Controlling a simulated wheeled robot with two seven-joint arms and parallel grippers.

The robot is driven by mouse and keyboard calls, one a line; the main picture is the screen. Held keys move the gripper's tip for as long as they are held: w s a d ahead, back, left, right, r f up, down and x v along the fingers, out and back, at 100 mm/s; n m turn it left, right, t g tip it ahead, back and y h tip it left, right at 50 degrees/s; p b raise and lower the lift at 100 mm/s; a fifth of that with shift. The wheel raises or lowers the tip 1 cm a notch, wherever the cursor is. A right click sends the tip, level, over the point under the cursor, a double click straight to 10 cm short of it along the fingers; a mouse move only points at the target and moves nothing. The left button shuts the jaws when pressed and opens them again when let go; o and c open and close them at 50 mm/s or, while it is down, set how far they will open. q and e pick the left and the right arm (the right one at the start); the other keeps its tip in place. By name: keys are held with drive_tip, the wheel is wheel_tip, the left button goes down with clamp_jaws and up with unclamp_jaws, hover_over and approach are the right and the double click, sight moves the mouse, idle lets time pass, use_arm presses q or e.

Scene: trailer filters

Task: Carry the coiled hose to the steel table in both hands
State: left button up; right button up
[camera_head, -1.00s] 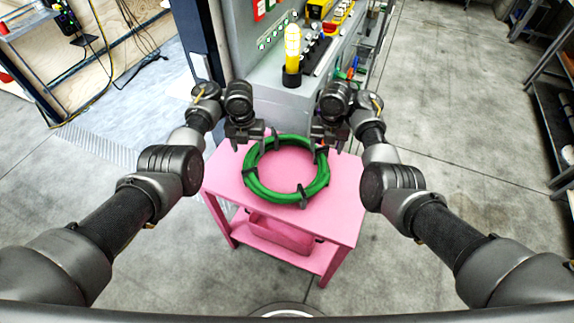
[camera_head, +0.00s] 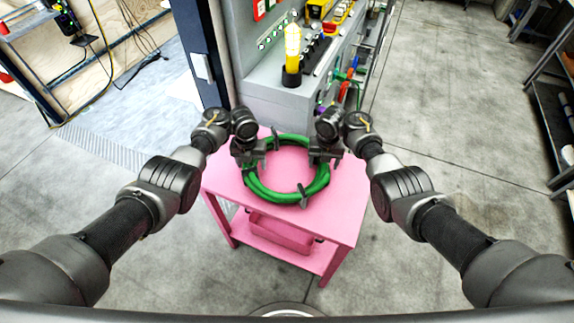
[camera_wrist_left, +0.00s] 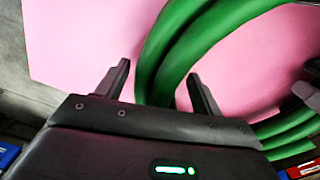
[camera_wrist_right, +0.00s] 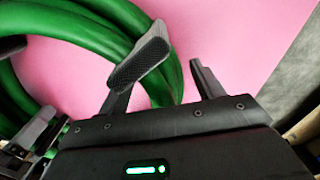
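The coiled green hose (camera_head: 264,190) with dark ties lies flat on a pink table (camera_head: 340,215). My left gripper (camera_head: 254,161) is at the left side of the coil. In the left wrist view its open fingers (camera_wrist_left: 160,88) stand apart on either side of the hose strands (camera_wrist_left: 160,75). My right gripper (camera_head: 327,157) is at the right side of the coil. In the right wrist view its fingers (camera_wrist_right: 177,75) are apart, with one finger in front of part of the hose (camera_wrist_right: 100,40). I cannot tell which surface is the steel table.
A dark shelf rack (camera_head: 550,110) stands at the right. A small grey table (camera_head: 25,25) is at the far left. The concrete floor (camera_head: 450,110) on the right is clear.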

use_arm(q)
clamp_jaws()
use_arm(e)
clamp_jaws()
use_arm(q)
drive_tip(key=shift+w+r, duration=0.1)
drive_tip(key=shift+r, duration=0.1)
use_arm(e)
drive_tip(key=shift+w+r, duration=0.1)
drive_tip(key=shift+r, duration=0.1)
